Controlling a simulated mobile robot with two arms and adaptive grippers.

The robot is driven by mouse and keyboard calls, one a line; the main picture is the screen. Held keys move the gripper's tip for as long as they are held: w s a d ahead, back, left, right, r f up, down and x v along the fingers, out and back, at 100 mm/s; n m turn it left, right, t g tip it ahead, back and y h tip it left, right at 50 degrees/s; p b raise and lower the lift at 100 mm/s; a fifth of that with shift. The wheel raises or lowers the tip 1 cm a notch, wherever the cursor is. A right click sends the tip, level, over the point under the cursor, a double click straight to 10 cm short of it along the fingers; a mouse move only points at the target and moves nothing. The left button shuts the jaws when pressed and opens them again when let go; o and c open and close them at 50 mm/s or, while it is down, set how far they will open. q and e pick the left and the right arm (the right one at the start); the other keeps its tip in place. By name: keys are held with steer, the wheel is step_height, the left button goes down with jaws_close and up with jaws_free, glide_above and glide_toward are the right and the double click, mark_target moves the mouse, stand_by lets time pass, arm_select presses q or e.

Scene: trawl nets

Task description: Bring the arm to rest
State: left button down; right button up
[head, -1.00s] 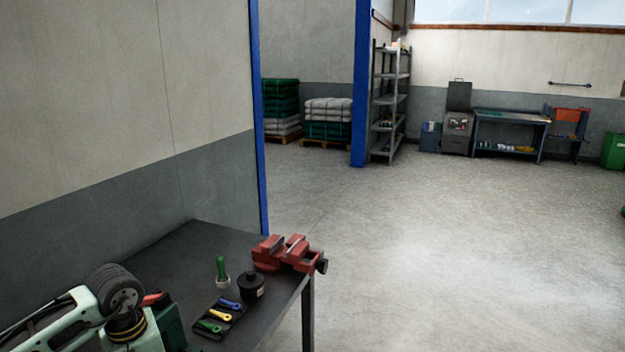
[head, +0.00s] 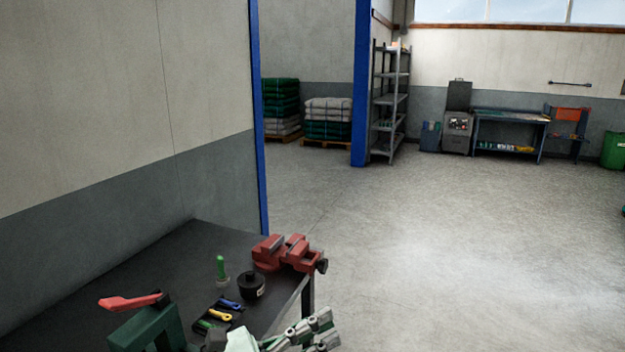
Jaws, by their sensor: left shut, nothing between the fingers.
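My left gripper (head: 318,330) shows at the bottom of the head view, pale green and grey. It is shut, with nothing seen in it. It is in front of the dark workbench (head: 190,250), by its near right corner, and the frame's lower edge cuts off the arm behind it. Whether it touches the bench cannot be told. My right gripper is not in view.
On the bench are a red vise (head: 285,252), a black round pot (head: 251,286), a green-handled tool (head: 220,268), a tray of coloured-handled tools (head: 222,313), and a green device with a red lever (head: 130,302). The floor (head: 450,240) to the right is clear.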

arm_select(q)
steer(key=w+a+f+n+t+y, duration=0.1)
steer(key=w+a+n+t+y, duration=0.35)
steer(key=n, duration=0.65)
steer(key=w+a+n+t+y, duration=0.1)
steer(key=a+n+t+y, duration=0.55)
steer(key=n, duration=0.45)
steer(key=s+a+f+n+g+y, duration=0.3)
steer(key=a+f+n+y, duration=0.15)
steer(key=f+n, duration=0.25)
steer(key=s+a+f+n+g+y, duration=0.2)
steer(key=a+f+n+g+y, duration=0.1)
steer(key=a+f+n, duration=0.4)
steer(key=s+f+n+g, duration=0.5)
steer(key=s+f, duration=0.3)
steer(key=s, duration=0.3)
steer(key=s+f+n+g, duration=0.4)
steer(key=s+f+g, duration=0.3)
steer(key=s, duration=0.5)
step_height(320, 180, down, 28)
steer(key=s+d+b, duration=0.1)
steer(key=b, duration=0.1)
steer(key=s+a+f+g+b, duration=0.1)
steer(key=s+a+f+b, duration=0.1)
steer(key=s+f, duration=1.5)
step_height(320, 180, down, 2)
steer(key=shift+a, duration=0.55)
